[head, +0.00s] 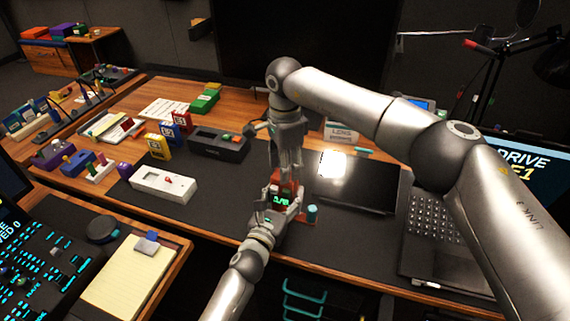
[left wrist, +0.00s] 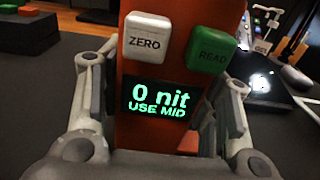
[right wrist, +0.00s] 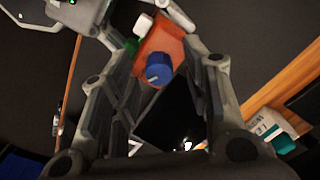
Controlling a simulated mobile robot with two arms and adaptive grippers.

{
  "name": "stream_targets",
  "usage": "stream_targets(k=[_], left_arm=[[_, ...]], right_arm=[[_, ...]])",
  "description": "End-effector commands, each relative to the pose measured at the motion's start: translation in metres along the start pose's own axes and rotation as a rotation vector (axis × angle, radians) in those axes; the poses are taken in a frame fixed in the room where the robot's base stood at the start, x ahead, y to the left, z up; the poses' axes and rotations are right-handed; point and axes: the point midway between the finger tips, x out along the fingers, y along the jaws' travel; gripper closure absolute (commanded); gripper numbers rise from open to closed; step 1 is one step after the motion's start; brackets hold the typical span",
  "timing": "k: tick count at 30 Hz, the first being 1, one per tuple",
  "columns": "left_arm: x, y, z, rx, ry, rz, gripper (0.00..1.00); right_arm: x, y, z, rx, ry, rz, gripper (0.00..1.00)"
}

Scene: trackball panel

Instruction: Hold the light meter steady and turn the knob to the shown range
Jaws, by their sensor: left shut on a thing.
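The light meter is an orange-red block (head: 286,188) on the dark mat. In the left wrist view its face has a white ZERO button (left wrist: 145,40), a green READ button (left wrist: 209,50) and a display (left wrist: 159,102) reading "0 nit USE MID". My left gripper (head: 282,207) is shut on the meter, one finger on each side. My right gripper (head: 289,172) points down from above. In the right wrist view, the blue knob (right wrist: 159,69) on the meter lies between its open fingers, which appear apart from it. The knob's range marks cannot be read.
Right of the meter is a dark flat panel (head: 375,192) with a bright white patch. A small teal cylinder (head: 312,212) stands close beside the meter. A white box (head: 163,184) and a dark case (head: 218,145) lie to the left; a laptop (head: 438,240) sits at right.

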Motion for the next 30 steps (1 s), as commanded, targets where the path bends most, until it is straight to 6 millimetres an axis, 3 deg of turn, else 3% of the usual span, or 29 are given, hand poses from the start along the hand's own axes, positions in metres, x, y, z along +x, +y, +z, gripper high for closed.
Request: stream_targets(k=[8, 21, 30], left_arm=[[0.000, 0.000, -0.001, 0.000, 0.001, 0.000, 0.72], [0.000, 0.000, -0.001, 0.000, 0.001, 0.000, 0.72], [0.000, 0.000, -0.001, 0.000, 0.001, 0.000, 0.72]], right_arm=[[-0.007, 0.000, 0.001, -0.001, 0.000, 0.000, 0.57], [-0.092, -0.001, 0.000, 0.000, 0.001, -0.002, 0.57], [-0.119, 0.000, 0.001, -0.001, -0.001, 0.000, 0.57]])
